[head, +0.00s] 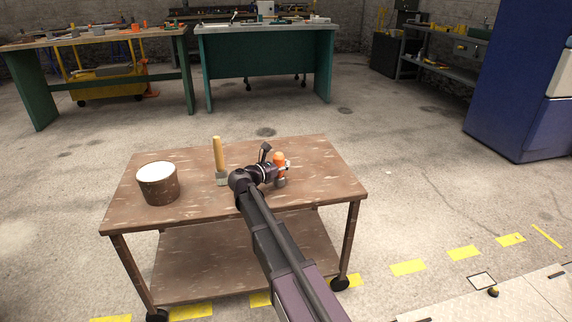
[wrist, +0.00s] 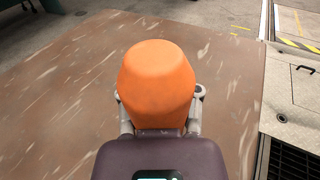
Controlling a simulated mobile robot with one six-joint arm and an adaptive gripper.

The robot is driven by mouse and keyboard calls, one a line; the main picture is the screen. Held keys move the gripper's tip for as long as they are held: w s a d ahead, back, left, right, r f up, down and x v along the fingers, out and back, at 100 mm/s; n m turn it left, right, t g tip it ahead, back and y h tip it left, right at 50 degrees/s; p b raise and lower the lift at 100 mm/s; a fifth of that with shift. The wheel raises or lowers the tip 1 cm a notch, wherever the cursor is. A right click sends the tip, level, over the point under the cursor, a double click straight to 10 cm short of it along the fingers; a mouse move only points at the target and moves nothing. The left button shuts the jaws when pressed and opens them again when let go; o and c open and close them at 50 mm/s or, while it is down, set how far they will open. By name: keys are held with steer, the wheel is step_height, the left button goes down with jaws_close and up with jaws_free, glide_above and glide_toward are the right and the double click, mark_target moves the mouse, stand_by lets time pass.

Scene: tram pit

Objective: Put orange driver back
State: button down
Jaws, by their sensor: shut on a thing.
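The orange driver (head: 279,158) is held in my gripper (head: 284,169) above the right part of the brown cart top. Its orange handle (wrist: 157,84) fills the middle of the wrist view, with the grey fingers on either side of it. The driver's lower end is hidden in both views. I cannot tell from the frames whether it touches the cart top.
The brown cart (head: 317,195) also holds a bucket (head: 158,184) at left and a brush with a wooden handle (head: 218,156). Green workbenches (head: 265,60) stand behind. A blue cabinet (head: 515,80) stands at right. Open floor surrounds the cart.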

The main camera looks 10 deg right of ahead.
steer(key=shift+f+b, duration=0.65)
stand_by(0.5)
steer(key=shift+c, duration=1.1)
jaws_free()
steer(key=shift+r, duration=0.2)
